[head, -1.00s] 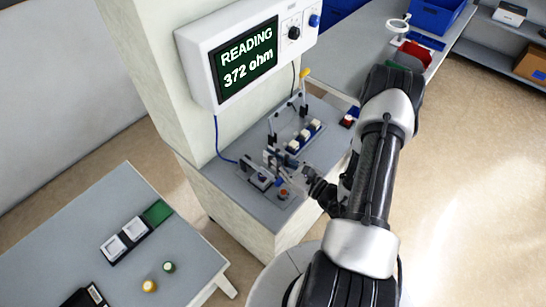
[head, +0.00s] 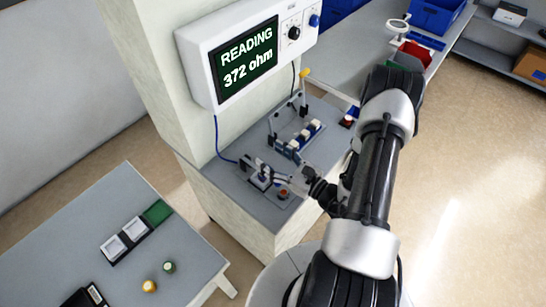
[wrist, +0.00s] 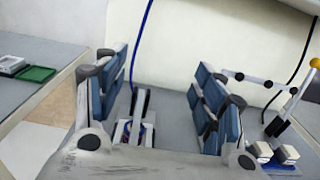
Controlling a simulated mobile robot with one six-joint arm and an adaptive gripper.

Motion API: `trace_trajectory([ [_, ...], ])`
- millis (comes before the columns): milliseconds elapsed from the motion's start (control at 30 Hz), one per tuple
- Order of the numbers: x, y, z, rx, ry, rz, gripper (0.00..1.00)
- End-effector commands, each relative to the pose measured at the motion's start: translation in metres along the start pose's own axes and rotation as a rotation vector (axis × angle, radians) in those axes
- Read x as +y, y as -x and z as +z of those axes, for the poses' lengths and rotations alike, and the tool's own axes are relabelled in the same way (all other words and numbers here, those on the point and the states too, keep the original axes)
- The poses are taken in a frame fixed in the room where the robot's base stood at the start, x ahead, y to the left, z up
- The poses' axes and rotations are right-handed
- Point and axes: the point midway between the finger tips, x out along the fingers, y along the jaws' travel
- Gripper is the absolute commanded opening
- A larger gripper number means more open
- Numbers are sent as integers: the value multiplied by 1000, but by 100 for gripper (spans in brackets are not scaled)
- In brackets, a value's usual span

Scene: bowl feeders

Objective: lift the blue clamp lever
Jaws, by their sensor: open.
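My gripper (head: 276,173) is low over the grey bench, at the small fixture on its near left end. In the wrist view my gripper (wrist: 160,98) is open, its two blue-padded fingers wide apart with nothing held. A small clamp fixture (wrist: 135,132) with pale upright bars and a little blue shows in the gap, nearer the left finger. It also shows in the head view (head: 262,180). The blue clamp lever cannot be told clearly from the fixture and fingers; my gripper partly covers this spot. No contact can be made out.
A row of white blocks (head: 303,137) stands on the bench behind my gripper, near a yellow-tipped lever (head: 305,73). A red button (head: 283,193) is at the front. The meter (head: 246,55) reads 372 ohm. A blue cable (head: 217,140) hangs at the wall.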

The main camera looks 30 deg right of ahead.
Motion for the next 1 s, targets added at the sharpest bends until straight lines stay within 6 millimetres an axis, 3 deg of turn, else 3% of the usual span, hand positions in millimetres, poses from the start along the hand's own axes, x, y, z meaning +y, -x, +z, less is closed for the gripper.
trace_trajectory([
  [267, -2, 12, 0, 0, -2, -5, 63],
  [700, -2, 93, 0, 0, 0, -7, 63],
  [1000, 0, 119, 0, 0, 1, -1, 63],
])
